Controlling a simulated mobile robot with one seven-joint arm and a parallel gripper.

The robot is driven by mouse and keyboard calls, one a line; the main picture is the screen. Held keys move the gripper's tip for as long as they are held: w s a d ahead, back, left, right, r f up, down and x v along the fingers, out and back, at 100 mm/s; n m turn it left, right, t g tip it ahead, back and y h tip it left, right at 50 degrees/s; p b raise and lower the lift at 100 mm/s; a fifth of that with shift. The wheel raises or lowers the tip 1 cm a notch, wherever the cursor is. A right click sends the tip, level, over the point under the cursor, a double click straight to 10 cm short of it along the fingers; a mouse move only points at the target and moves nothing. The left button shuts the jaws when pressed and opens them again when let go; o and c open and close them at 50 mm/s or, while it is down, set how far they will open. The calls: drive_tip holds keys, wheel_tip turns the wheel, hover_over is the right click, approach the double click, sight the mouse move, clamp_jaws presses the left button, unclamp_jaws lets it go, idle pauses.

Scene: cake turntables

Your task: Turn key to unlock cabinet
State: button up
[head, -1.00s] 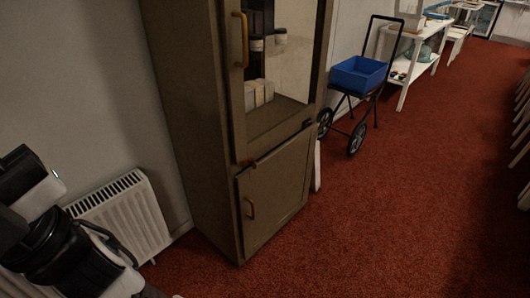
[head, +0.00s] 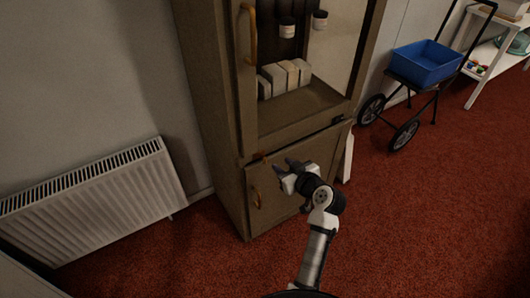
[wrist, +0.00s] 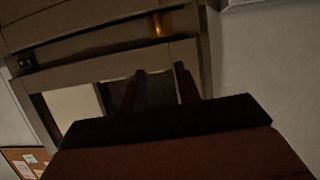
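A tall brown cabinet (head: 215,95) stands against the wall, with a glazed upper door and a solid lower door (head: 292,185). A small orange-brass piece, which looks like the key (head: 259,155), sits at the lower door's upper left corner; its exact shape is too small to tell. A brass piece (wrist: 162,23) also shows near the top of the wrist view, beyond the fingertips. My gripper (head: 284,167) is in front of the lower door's upper part, right of the key and apart from it. Its two dark fingers (wrist: 160,85) are spread with nothing between them.
A white radiator (head: 95,200) is at the left. A cart with a blue bin (head: 426,63) stands at the right. Red carpet (head: 420,220) in front is clear.

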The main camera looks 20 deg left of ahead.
sight(266, 158)
drive_tip(key=p+x, duration=0.1)
drive_tip(key=x, duration=0.3)
drive_tip(key=f+p+x, duration=0.1)
drive_tip(key=x, duration=0.3)
drive_tip(key=f+p+x, duration=0.1)
drive_tip(key=x, duration=0.4)
drive_tip(key=shift+s+d, duration=0.1)
drive_tip(key=shift+s, duration=0.2)
drive_tip(key=shift+c, duration=0.3)
drive_tip(key=shift+g, duration=0.3)
clamp_jaws()
